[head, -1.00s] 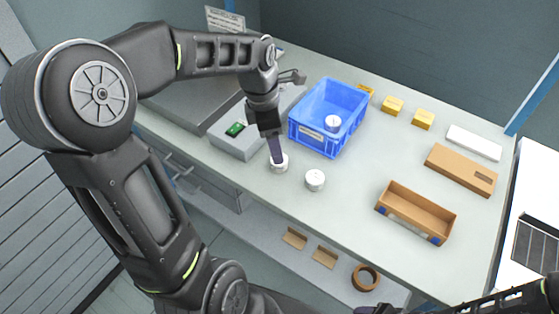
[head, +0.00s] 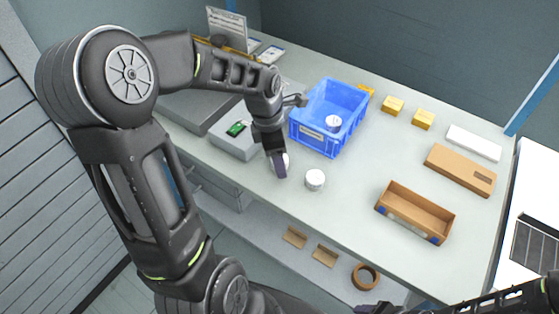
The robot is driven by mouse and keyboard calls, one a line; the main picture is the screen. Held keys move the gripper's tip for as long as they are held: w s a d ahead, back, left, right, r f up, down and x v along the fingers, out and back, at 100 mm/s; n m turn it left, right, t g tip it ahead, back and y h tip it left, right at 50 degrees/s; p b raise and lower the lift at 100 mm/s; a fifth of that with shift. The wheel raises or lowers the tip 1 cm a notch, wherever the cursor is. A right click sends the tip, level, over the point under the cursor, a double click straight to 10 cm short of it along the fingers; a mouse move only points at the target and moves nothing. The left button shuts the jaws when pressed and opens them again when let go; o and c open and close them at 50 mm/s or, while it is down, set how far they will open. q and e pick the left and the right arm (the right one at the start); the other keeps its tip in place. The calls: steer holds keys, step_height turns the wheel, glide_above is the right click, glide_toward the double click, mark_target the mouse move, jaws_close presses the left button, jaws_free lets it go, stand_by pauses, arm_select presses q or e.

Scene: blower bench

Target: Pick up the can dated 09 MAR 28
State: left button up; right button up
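Three white cans are in the head view, and no date can be read on any of them. One can (head: 287,160) is mostly hidden behind the fingers of my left gripper (head: 279,168). I cannot tell whether the gripper touches it or whether its fingers are open or shut. A second can (head: 315,180) stands upright on the bench just to the right, apart from the gripper. A third can (head: 333,123) is inside the blue crate (head: 313,138). My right gripper (head: 372,309) shows only partly at the bottom edge, and its fingers are not clear.
A grey device with a green display (head: 236,129) stands left of the crate. An open cardboard box (head: 416,213), a flat brown box (head: 460,170), a white box (head: 473,143) and yellow blocks (head: 423,119) are on the right. The bench between the cans and open box is clear.

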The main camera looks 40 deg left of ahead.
stand_by(0.4)
arm_select(q)
jaws_close()
stand_by(0.6)
